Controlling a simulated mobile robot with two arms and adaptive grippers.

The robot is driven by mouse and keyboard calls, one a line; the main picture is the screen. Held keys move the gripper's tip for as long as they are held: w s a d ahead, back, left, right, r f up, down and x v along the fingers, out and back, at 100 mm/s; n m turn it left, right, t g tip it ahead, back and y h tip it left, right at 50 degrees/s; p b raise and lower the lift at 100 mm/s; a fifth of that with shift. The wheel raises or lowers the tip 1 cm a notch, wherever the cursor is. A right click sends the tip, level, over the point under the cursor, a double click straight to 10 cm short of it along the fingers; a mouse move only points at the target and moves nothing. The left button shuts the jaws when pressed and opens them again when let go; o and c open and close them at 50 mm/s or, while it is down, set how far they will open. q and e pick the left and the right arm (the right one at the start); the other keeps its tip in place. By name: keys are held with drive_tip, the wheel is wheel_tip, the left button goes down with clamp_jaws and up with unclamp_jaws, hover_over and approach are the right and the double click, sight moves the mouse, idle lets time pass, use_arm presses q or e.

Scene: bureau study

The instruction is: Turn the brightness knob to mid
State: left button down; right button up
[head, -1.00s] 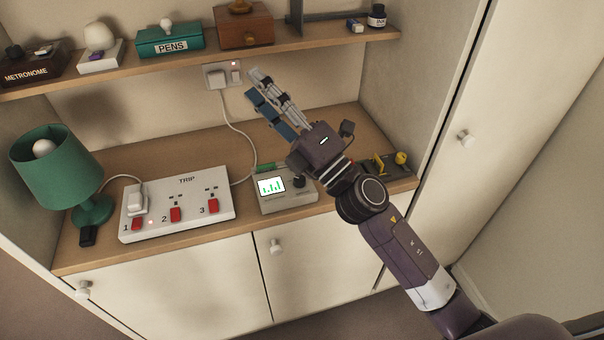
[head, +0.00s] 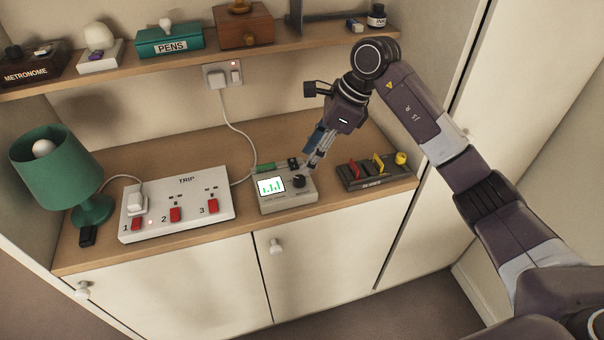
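The brightness knob (head: 299,181) is a dark round knob on the top right of a small beige box (head: 273,207) with a lit screen (head: 271,186) showing green bars. The box sits near the front edge of the wooden counter. My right gripper (head: 309,166) points down just behind and to the right of the knob, close to it; I cannot tell whether it touches. Its fingers are seen at a slant, so their opening is unclear. The knob's pointer is too small to read. My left gripper is out of view.
A white trip box (head: 178,222) with red switches stands to the left, beside a green lamp (head: 58,165). A dark tray with coloured levers (head: 358,182) stands to the right. A shelf (head: 200,61) overhangs the counter's back. A white cable runs to the wall socket.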

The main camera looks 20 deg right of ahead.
sight(299, 178)
drive_tip(key=x, duration=0.2)
drive_tip(key=p+x, duration=0.1)
drive_tip(key=x, duration=0.1)
drive_tip(key=d+p+x, duration=0.1)
drive_tip(key=x, duration=0.1)
drive_tip(key=shift+a+f, duration=0.1)
drive_tip(key=shift+f, duration=0.3)
drive_tip(key=shift+a+f, duration=0.15)
drive_tip(key=shift+f, duration=0.3)
drive_tip(key=shift+c, duration=0.4)
clamp_jaws()
